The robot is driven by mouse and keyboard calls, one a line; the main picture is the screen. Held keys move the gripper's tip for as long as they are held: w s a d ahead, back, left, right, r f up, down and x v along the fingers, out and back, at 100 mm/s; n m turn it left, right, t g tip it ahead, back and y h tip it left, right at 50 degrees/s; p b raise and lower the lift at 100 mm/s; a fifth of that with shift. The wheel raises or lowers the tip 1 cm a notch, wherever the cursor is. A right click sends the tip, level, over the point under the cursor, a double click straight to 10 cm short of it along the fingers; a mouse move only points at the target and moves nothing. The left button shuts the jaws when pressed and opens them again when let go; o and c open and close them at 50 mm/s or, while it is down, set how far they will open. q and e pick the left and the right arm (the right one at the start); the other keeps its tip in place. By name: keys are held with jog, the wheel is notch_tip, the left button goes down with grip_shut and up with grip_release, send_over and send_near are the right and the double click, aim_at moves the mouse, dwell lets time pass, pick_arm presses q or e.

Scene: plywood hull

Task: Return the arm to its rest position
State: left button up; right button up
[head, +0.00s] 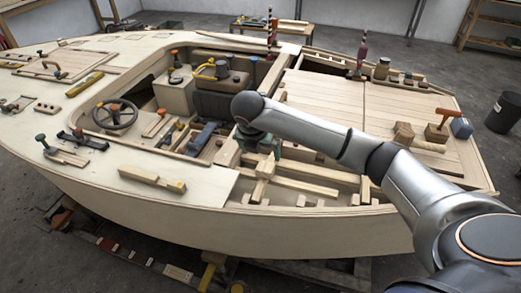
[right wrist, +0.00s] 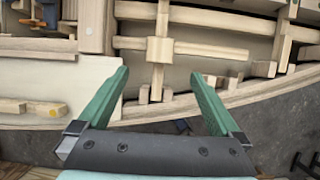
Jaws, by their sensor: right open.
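My right arm reaches in from the lower right of the head view, over the open middle of the plywood boat hull (head: 300,228). My right gripper (head: 258,145) points down there, and part of it is hidden by the wrist. In the right wrist view, its two green fingers (right wrist: 160,76) stand wide apart with nothing held. A wooden cross-shaped frame piece with a square block (right wrist: 160,50) shows beyond and between the fingertips; in the head view the block (head: 265,168) lies just below the gripper. My left gripper is not in view.
A dark bin (head: 504,112) stands at far right. Grey floor surrounds the hull.

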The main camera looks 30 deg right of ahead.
jog(key=shift+a, duration=0.1)
dwell(0.5)
jog(key=s+a+f+m+y, duration=0.4)
jog(key=s+a+f+m, duration=0.45)
jog(key=s+a, duration=0.5)
jog(key=s+d+f+m, duration=0.1)
jog(key=s+d+m, duration=0.3)
jog(key=s+m, duration=1.15)
jog(key=w+a+f+t+y, duration=0.1)
jog(key=w+a+f+t, duration=0.1)
jog(key=f, duration=0.3)
jog(key=w+a+f+t+y, duration=0.1)
jog(key=w+a+f+t, duration=0.1)
jog(key=f, duration=0.4)
jog(key=shift+w+f+t, duration=0.3)
jog(key=shift+w+t, duration=0.2)
jog(key=shift+t, duration=0.6)
